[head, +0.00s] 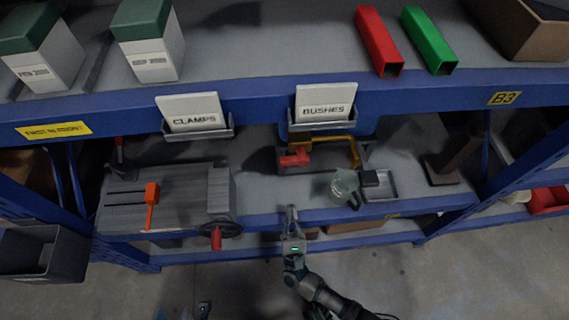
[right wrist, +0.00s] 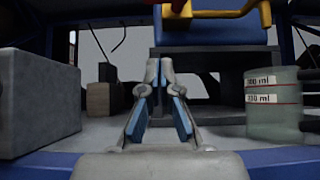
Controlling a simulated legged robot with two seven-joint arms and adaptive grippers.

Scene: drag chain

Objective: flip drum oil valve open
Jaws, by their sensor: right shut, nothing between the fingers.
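The drum (right wrist: 205,33) is blue and sits on the middle shelf, mostly hidden behind the BUSHES sign in the head view. A yellow pipe (head: 352,148) and a red valve handle (head: 296,158) show at its front. In the right wrist view the yellow pipe (right wrist: 228,13) and a bit of red (right wrist: 177,6) are at the top edge. My right gripper (head: 291,210) is shut and empty at the shelf's front edge, below the red handle and apart from it. Its fingertips meet in the right wrist view (right wrist: 160,68). My left gripper (head: 204,307) shows only slightly at the bottom.
A clear measuring jug (head: 344,186) stands right of my right gripper, also in the right wrist view (right wrist: 272,105). A grey vise-like block (head: 165,195) with an orange lever is on the left. The CLAMPS (head: 194,112) and BUSHES (head: 324,104) signs hang above.

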